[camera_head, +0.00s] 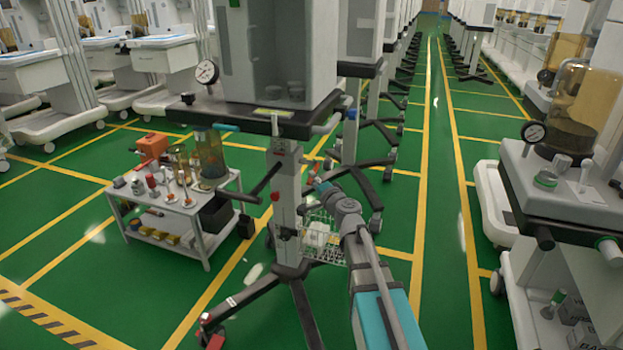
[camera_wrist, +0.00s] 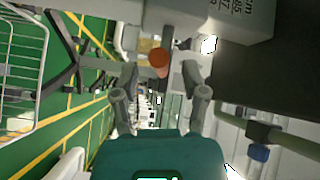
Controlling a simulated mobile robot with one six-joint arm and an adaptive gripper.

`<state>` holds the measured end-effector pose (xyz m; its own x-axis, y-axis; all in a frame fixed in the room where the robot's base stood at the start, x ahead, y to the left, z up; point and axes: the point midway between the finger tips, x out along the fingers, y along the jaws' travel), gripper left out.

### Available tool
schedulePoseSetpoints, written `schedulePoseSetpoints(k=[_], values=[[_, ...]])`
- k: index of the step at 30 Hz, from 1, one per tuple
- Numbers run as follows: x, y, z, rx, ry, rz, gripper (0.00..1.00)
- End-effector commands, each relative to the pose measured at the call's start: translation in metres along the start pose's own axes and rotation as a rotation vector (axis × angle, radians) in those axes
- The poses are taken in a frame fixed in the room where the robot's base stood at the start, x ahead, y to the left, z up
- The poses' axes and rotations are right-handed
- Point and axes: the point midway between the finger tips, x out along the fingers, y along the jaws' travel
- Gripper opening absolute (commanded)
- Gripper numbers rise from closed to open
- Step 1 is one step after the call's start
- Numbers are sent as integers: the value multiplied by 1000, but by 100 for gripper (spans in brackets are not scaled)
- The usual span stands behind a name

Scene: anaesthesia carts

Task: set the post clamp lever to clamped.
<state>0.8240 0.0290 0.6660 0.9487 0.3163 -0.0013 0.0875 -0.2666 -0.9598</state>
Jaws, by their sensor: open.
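The white post (camera_head: 287,190) of the near cart rises in the middle of the head view. A red knob (camera_head: 275,197) shows at its side; I take it as the post clamp lever's end. In the wrist view a round orange-red knob (camera_wrist: 158,57) lies between and just beyond my fingertips, apart from them. My gripper (camera_wrist: 159,76) is open and empty, with one finger on each side of the knob. In the head view my gripper (camera_head: 319,187) is just right of the post. The lever's arm and its setting cannot be made out clearly.
A black bar (camera_head: 266,178) sticks out left of the post. A wire basket (camera_head: 322,240) hangs low behind my arm, and the cart's dark tabletop (camera_head: 250,118) is above. A small white trolley (camera_head: 190,207) with bottles stands left. The green aisle (camera_head: 440,200) at right is clear.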

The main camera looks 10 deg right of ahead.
Motion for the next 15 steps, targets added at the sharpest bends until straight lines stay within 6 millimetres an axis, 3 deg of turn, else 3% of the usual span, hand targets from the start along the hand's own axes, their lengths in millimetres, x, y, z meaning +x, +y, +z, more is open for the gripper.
schedulePoseSetpoints(k=[6,15], values=[[20,0,-1,0,0,0,57],[23,0,0,0,0,0,57]])
